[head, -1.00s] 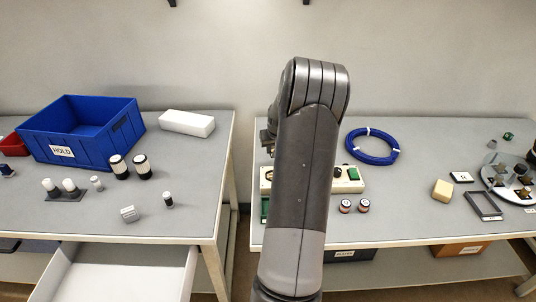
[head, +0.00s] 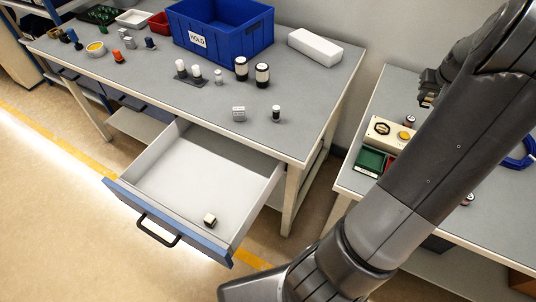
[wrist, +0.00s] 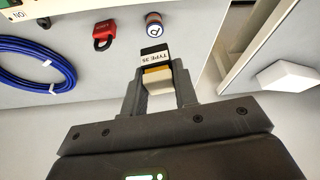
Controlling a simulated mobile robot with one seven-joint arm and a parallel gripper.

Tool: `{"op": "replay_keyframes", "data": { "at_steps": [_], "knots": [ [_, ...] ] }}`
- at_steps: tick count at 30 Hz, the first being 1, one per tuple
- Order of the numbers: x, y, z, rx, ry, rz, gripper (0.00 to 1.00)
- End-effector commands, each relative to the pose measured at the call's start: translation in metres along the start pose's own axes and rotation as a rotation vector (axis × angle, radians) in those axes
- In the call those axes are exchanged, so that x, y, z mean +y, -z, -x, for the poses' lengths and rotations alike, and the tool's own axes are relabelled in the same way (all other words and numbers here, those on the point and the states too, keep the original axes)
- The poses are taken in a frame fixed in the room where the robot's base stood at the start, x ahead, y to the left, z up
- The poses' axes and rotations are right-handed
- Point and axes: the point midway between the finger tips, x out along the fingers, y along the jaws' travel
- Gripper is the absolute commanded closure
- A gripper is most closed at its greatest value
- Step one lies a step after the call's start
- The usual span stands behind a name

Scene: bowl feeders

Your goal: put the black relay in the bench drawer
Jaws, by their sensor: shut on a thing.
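My gripper (wrist: 160,92) is shut on the black relay (wrist: 154,52), a small block with a black end, a white "TYPE 35" label and a yellowish part between the fingers. In the head view my gripper (head: 428,90) is above the right bench, and the relay cannot be made out there. The bench drawer (head: 160,178) is pulled out under the left bench, with a blue-grey front and a black handle. A small pale and dark block (head: 210,219) lies inside it near the front right corner. My gripper is well to the right of the drawer and apart from it.
The left bench carries a blue HOLD bin (head: 222,27), a white block (head: 315,46) and several small parts. The right bench holds a button box (head: 392,133) and a blue cable coil (wrist: 40,62). A red padlock (wrist: 103,35) shows too. Most of the drawer floor is bare.

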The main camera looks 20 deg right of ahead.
Motion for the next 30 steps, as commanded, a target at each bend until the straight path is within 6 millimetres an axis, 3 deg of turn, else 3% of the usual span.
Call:
{"op": "replay_keyframes", "data": {
  "at_steps": [2,7,14,23,30],
  "knots": [
    [0.000,0.007,0.015,0.004,-0.002,0.002,0.96],
    [-0.034,0.008,0.009,-0.001,0.043,0.100,0.96],
    [-0.102,0.010,0.005,-0.001,0.130,0.307,0.96],
    [-0.254,-0.013,0.009,-0.001,0.336,0.803,0.96],
    [-0.377,-0.061,0.029,0.000,0.525,1.260,0.96]
  ]
}}
